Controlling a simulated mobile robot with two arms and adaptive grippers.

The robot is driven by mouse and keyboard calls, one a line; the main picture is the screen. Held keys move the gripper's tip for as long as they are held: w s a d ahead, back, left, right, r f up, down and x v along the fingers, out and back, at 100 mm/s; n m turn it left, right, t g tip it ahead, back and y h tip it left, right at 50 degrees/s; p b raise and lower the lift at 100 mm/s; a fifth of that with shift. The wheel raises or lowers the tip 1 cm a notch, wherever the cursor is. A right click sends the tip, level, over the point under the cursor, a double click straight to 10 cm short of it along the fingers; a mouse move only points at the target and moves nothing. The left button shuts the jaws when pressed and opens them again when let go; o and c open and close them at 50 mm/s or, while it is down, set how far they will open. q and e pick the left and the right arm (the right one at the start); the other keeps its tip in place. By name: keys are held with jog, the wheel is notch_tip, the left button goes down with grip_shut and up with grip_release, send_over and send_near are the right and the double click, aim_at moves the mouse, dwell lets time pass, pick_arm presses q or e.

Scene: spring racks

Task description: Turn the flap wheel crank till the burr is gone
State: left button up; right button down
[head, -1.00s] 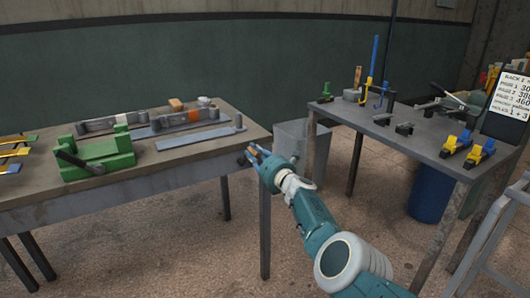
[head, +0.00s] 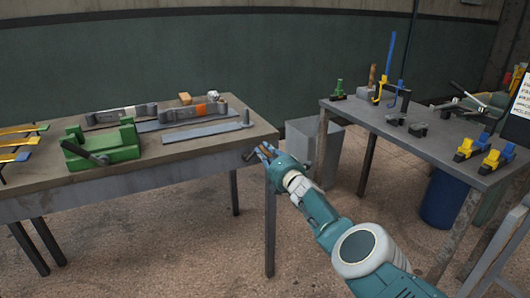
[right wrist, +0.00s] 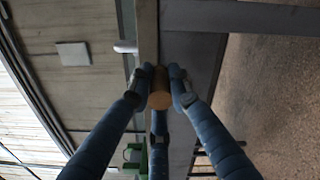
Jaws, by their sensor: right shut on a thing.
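My right gripper (head: 264,150) is at the right front corner of the left bench. In the right wrist view its fingers (right wrist: 162,85) are closed around a tan cylinder (right wrist: 160,100), which looks like the crank's handle. A dark stub (head: 249,155) shows beside the fingertips at the bench edge; how it joins the handle is hidden. A small grey and white round piece (head: 214,96) stands at the bench's back right; I cannot tell if it is the flap wheel. A long grey flat strip (head: 203,132) lies near the right end. I cannot make out a burr. My left gripper is not in view.
The left bench (head: 60,200) also holds a green fixture (head: 103,148) with a dark lever and yellow and blue strips (head: 18,143) at left. A grey bin (head: 318,150) stands between it and the right table (head: 440,148), which carries several clamps.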

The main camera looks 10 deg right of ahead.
jog(key=shift+w+d+r, duration=0.1)
jog(key=shift+d+r, duration=0.05)
jog(key=shift+d, duration=0.2)
jog(key=c, duration=1.6)
grip_release()
jog(key=shift+a+f, duration=0.2)
jog(key=shift+a, duration=0.15)
